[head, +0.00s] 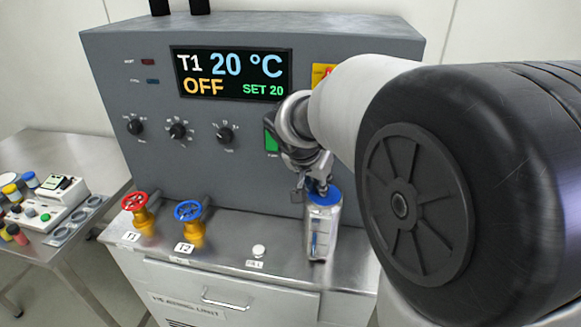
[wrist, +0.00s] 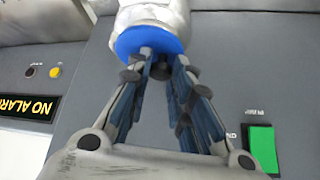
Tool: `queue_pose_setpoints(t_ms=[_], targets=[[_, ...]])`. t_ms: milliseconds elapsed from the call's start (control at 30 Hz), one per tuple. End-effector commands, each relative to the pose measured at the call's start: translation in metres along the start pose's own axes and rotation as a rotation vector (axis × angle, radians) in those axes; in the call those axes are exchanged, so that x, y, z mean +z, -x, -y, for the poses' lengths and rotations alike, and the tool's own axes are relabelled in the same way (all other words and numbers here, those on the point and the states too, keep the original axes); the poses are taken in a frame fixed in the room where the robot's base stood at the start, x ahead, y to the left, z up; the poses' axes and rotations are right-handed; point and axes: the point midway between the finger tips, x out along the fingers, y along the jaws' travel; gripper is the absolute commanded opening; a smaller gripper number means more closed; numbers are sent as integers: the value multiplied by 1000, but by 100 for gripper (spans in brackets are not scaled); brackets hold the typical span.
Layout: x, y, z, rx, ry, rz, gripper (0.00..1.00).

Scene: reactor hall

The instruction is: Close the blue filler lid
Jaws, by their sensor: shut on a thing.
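The blue filler lid (head: 324,198) is at the top of an upright, clear-grey filler vessel (head: 322,240) on the right of the steel bench top. My gripper (head: 319,185) points down from above, its fingers shut at the lid. In the wrist view the blue lid (wrist: 148,38) is a round disc beyond the fingertips of my gripper (wrist: 160,65). The fingers cover part of the lid, and I cannot tell whether it is fully seated.
A grey control panel (head: 150,100) with dials and a display reading OFF stands behind. A red valve wheel (head: 134,201), a blue valve wheel (head: 188,211) and a white button (head: 259,250) lie to the left. A side table (head: 75,262) carries small instruments.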

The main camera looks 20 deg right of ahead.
Motion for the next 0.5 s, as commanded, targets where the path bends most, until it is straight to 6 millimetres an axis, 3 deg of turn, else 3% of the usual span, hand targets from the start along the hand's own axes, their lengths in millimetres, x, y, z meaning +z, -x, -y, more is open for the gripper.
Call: queue_pose_setpoints(t_ms=[500], targets=[[3,-2,2,40,27,-12,0]])
